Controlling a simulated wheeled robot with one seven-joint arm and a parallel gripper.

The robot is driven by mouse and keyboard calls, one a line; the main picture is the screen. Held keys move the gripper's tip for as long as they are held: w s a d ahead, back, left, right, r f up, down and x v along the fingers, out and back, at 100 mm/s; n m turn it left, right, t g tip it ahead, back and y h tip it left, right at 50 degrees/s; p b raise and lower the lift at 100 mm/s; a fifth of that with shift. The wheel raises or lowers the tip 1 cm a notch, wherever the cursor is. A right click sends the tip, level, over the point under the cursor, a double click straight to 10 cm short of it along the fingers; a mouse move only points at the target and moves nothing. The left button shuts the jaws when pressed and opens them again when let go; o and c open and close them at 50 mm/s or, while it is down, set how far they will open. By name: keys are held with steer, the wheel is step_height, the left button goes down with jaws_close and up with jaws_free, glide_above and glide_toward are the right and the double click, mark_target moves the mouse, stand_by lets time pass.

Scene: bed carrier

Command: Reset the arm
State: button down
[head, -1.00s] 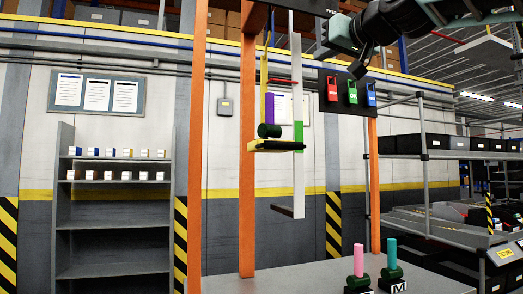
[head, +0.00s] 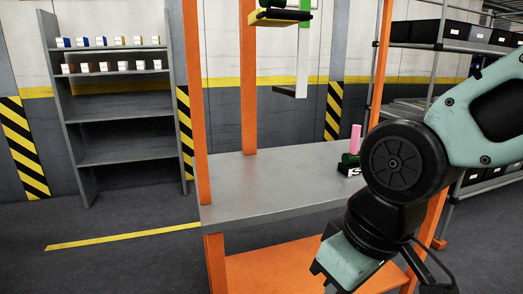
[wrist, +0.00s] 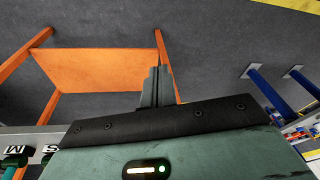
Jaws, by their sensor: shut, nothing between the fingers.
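My arm reaches down on the right of the head view, in front of the grey workbench (head: 265,185). My gripper (wrist: 158,74) shows its fingers together and empty in the wrist view, pointing over the floor and the orange lower shelf (wrist: 95,68). In the head view its teal body (head: 350,265) hangs low by the bench's front edge. The fingers are hard to make out there.
A pink peg (head: 355,138) on a dark green base stands on the bench, partly behind my arm. A yellow-edged platform (head: 280,17) hangs above the bench. Grey shelves (head: 120,120) stand at the left. Open floor (head: 110,250) lies at the front left.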

steer(key=s+d+f+g+h, duration=0.1)
steer(key=s+d+f, duration=0.3)
steer(key=s, duration=0.2)
step_height(320, 180, up, 13)
steer(key=p, duration=1.3)
steer(key=shift+s+d+r+h+p, duration=0.2)
steer(key=shift+h+p, duration=0.1)
steer(key=shift+p, duration=0.1)
